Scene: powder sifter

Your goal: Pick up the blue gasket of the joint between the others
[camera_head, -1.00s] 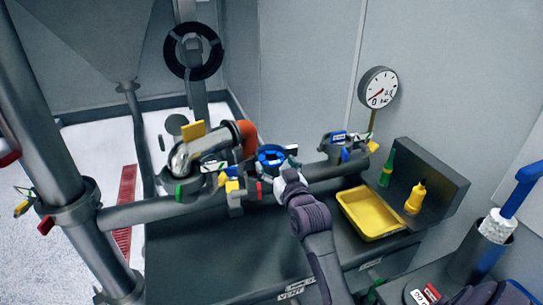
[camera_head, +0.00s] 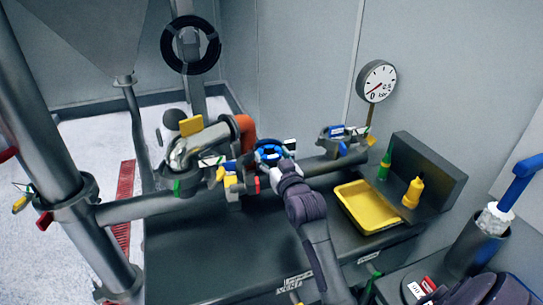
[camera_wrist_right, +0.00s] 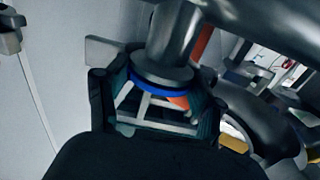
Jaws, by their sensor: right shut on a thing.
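The blue gasket (camera_head: 270,153) is a blue ring at the middle joint of the pipe line, between the left joint (camera_head: 186,184) and the right joint (camera_head: 340,137). In the right wrist view the gasket (camera_wrist_right: 165,88) shows as a blue band below a dark round pipe end. My right gripper (camera_head: 268,166) is at this joint, its arm coming from below. In the right wrist view its fingers (camera_wrist_right: 157,104) stand on both sides of the ring, shut on it. The far side of the ring is hidden. My left gripper is not in view.
A yellow tray (camera_head: 371,222) lies right of the joint, near a green bottle (camera_head: 385,165) and a yellow bottle (camera_head: 413,193). A pressure gauge (camera_head: 377,81) stands behind. An orange-ended pipe elbow (camera_head: 244,131) is close left of the middle joint. The dark bench (camera_head: 215,255) in front is bare.

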